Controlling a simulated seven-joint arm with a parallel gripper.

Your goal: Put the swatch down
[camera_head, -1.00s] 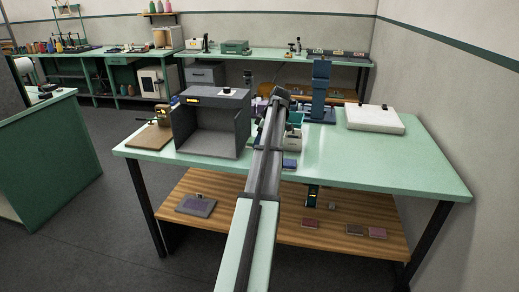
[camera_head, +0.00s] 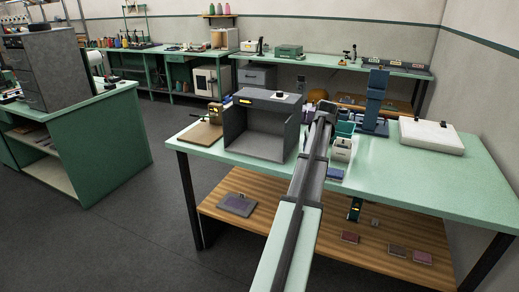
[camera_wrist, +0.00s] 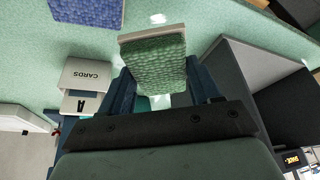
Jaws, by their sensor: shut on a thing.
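In the wrist view my gripper (camera_wrist: 160,92) is shut on a green tufted swatch (camera_wrist: 153,62) with a pale edge. It holds the swatch by its near part, between dark blue fingers. The mint-green tabletop (camera_wrist: 200,18) shows beyond it; I cannot tell the gap between swatch and table. In the head view my arm reaches over the table (camera_head: 410,180), and its own links hide the held swatch. A blue-purple swatch (camera_wrist: 85,10) lies flat on the table; it also shows in the head view (camera_head: 334,174).
A grey open-fronted booth (camera_head: 262,125) stands left of my arm. A white box marked CARDS (camera_wrist: 88,73) stands close by. A dark blue upright device (camera_head: 376,100) and a white slab (camera_head: 432,136) stand to the right. The table's right front is clear. Several swatches lie on the wooden lower shelf (camera_head: 290,228).

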